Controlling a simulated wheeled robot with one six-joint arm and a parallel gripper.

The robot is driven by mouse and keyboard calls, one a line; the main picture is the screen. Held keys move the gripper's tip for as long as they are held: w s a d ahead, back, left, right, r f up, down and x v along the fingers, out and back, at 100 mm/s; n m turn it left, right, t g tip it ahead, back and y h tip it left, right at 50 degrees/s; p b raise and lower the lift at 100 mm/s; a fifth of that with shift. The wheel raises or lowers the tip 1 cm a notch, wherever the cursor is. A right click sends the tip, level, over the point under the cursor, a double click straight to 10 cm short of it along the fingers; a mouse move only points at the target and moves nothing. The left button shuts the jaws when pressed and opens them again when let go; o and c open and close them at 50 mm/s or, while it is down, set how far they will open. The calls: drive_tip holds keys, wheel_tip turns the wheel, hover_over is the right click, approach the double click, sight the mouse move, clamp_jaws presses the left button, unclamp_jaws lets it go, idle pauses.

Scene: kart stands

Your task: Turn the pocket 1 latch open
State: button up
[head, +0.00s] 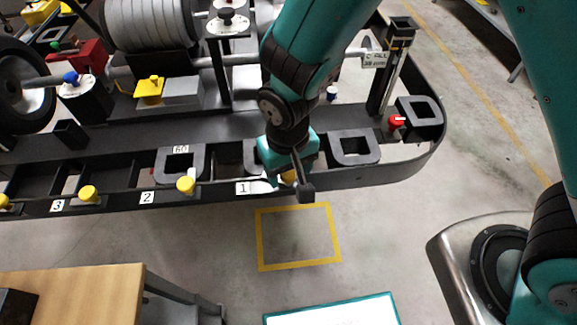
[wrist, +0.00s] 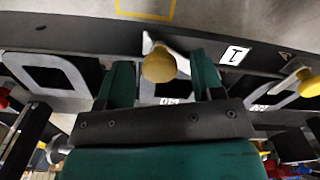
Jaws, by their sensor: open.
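The pocket 1 latch has a round yellow knob (wrist: 158,66), with a pale lever beside it, on the dark rail in the wrist view. In the head view the knob (head: 289,177) is partly hidden by my gripper, just right of the white label "1" (head: 243,188). The label also shows in the wrist view (wrist: 235,56). My gripper (head: 290,160) is open over the rail. In the wrist view its teal fingertips (wrist: 162,70) stand either side of the knob, with gaps on both sides. I cannot tell how far the knob is below the tips.
The pocket 2 latch knob (head: 186,185) is to the left, by label "2" (head: 147,197). Grey square-holed plates (head: 354,147) sit along the rail. A red knob (head: 397,122) is to the right. A wooden table (head: 75,290) stands at front left.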

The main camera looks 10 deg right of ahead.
drive_tip(key=shift+f, duration=0.1)
drive_tip(key=c, duration=0.9)
drive_tip(key=n, duration=0.5)
drive_tip(key=o, duration=0.9)
wheel_tip(320, 180, up, 18)
drive_tip(key=shift+f, duration=0.25)
drive_tip(key=shift+d, duration=0.1)
